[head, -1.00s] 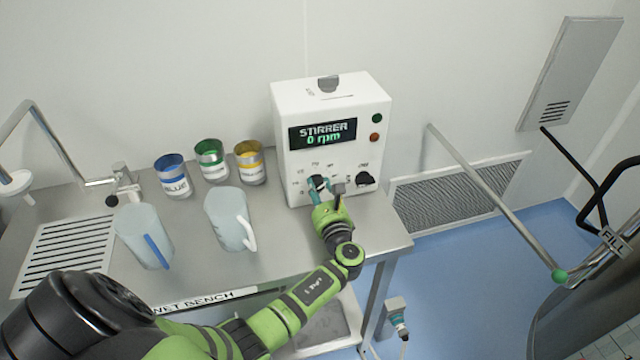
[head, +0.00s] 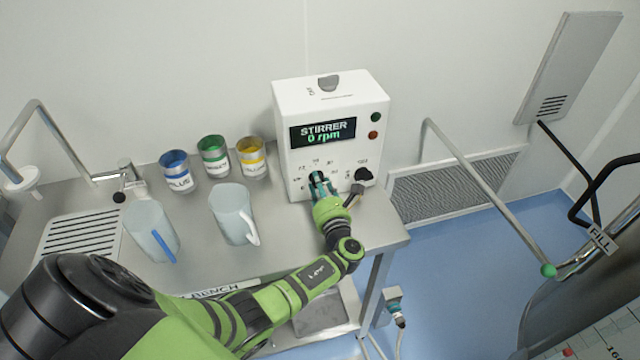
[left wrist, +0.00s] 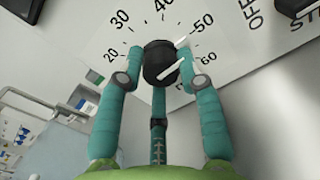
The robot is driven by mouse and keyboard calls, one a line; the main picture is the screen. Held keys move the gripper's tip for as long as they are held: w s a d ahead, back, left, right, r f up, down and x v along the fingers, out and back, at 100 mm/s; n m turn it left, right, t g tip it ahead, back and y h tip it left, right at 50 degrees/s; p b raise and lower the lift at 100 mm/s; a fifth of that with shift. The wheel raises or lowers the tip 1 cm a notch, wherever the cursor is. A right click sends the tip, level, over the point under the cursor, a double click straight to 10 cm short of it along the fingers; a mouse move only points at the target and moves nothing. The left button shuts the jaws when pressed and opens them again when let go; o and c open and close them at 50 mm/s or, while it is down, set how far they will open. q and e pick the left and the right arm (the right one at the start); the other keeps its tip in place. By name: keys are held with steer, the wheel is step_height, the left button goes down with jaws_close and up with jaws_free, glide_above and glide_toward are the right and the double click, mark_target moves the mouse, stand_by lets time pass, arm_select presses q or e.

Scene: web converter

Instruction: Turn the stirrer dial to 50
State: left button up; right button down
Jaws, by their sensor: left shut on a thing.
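The stirrer box (head: 292,110) is white, stands on the bench, and its screen reads "STIRRER 0 rpm". My left gripper (head: 322,184) is at the lower front panel, and its fingers largely hide the dial in the head view. In the left wrist view the dial (left wrist: 160,62) is a black knob between the teal fingers of my left gripper (left wrist: 159,72), which are shut on its sides. The scale around it shows 20, 30, 40, 50 and 60. White marks on the knob slant up and right, toward the 50 side; the exact reading is hard to tell. My right gripper is not in view.
A second black knob (head: 363,175) sits just right of my gripper, with green and red buttons (head: 375,126) above. Blue, green and yellow labelled cans (head: 176,178) and two clear jugs (head: 236,212) stand left on the steel bench (head: 285,235). A railing (head: 480,185) is at right.

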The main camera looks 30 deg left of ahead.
arm_select(q)
steer(key=shift+w+a+r, duration=0.15)
steer(key=shift+w+r, duration=0.1)
steer(key=shift+r, duration=0.35)
steer(key=o, duration=1.1)
steer(key=shift+o, duration=0.2)
steer(key=shift+f, duration=0.25)
steer(key=shift+s, duration=0.1)
steer(key=v, duration=1.2)
steer(key=shift+f, duration=0.1)
